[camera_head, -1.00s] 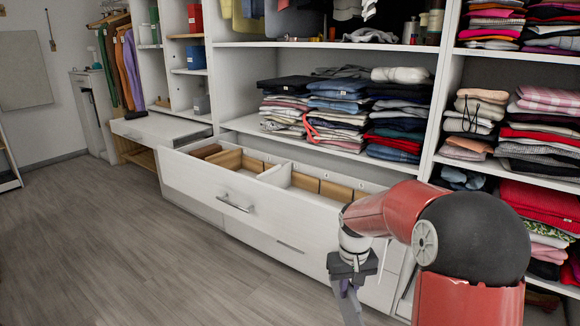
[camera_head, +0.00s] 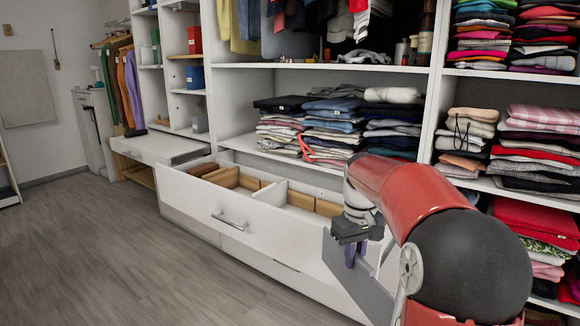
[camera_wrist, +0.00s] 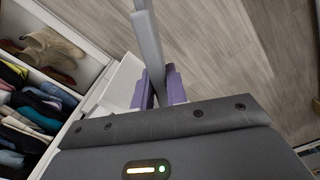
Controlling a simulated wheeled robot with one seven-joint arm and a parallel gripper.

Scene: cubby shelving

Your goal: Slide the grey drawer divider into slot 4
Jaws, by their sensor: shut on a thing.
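My gripper (camera_head: 354,256) is shut on the grey drawer divider (camera_head: 352,286), a flat thin panel hanging tilted in front of the drawer's right part. In the wrist view the divider (camera_wrist: 149,42) runs edge-on between my purple fingers (camera_wrist: 158,90). The white drawer (camera_head: 222,207) is pulled open, left of and behind my gripper. Inside are a white cross panel (camera_head: 271,193) and brown wooden pieces (camera_head: 300,199). My arm hides the drawer's right end. I cannot read any slot numbers, so I cannot tell which is slot 4.
Shelves of folded clothes (camera_head: 335,121) stand above and behind the drawer. More clothes stacks (camera_head: 540,130) fill the right cubbies, close to my arm. Another white drawer (camera_head: 160,149) juts out at left. The wooden floor (camera_head: 90,240) at left is clear.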

